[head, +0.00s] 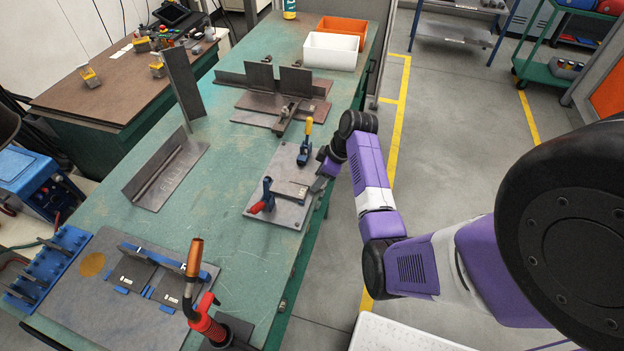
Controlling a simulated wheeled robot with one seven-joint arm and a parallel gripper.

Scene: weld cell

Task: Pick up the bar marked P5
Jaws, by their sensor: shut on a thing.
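My gripper (319,183) is at the right edge of the green bench, low over the right side of a grey clamp plate (262,202). It is shut on the right end of a small grey bar (291,189), which lies on or just above that plate. My wrist partly hides the fingers. No P5 mark can be read on the bar at this size. A toggle clamp with a red handle (262,206) stands at the bar's left end, and a yellow-handled clamp (306,143) stands behind it. I cannot tell whether the red-handled clamp touches the bar.
A welding torch (193,265) stands at the front. Left of it is a grey board (90,325) with dark plates and blue stops. An angled steel piece (165,172) lies mid-bench (235,235). Steel fixtures (270,100), a white bin (331,52) and an orange bin (342,27) are farther back.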

